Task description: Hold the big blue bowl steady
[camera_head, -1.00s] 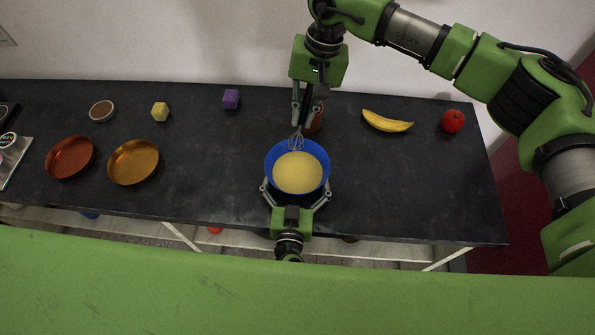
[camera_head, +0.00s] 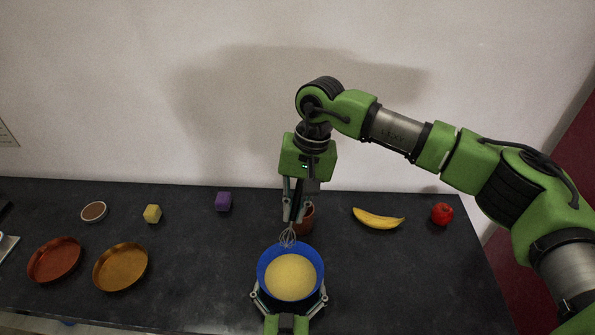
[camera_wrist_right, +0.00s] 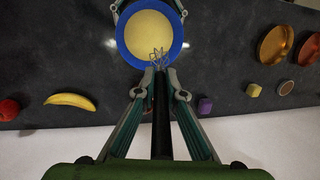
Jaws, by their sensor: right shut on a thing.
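The big blue bowl (camera_head: 263,262) stands on the dark table and holds a pale yellow mixture (camera_head: 290,277). It also shows in the right wrist view (camera_wrist_right: 122,45). My left gripper (camera_head: 289,296) is at the bowl's near side, with a finger on each side of it. My right gripper (camera_head: 293,213) points down behind the bowl and is shut on a whisk (camera_head: 287,238). The whisk's wire end is by the bowl's far rim. The whisk wires also show over the rim in the right wrist view (camera_wrist_right: 159,56).
A brown cup (camera_head: 308,219) stands just behind the whisk. A banana (camera_head: 378,219) and a red apple (camera_head: 442,214) lie to the right. A purple cube (camera_head: 223,201), a yellow cube (camera_head: 152,214), a small brown-filled bowl (camera_head: 94,211), an orange dish (camera_head: 121,267) and a red dish (camera_head: 55,260) are to the left.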

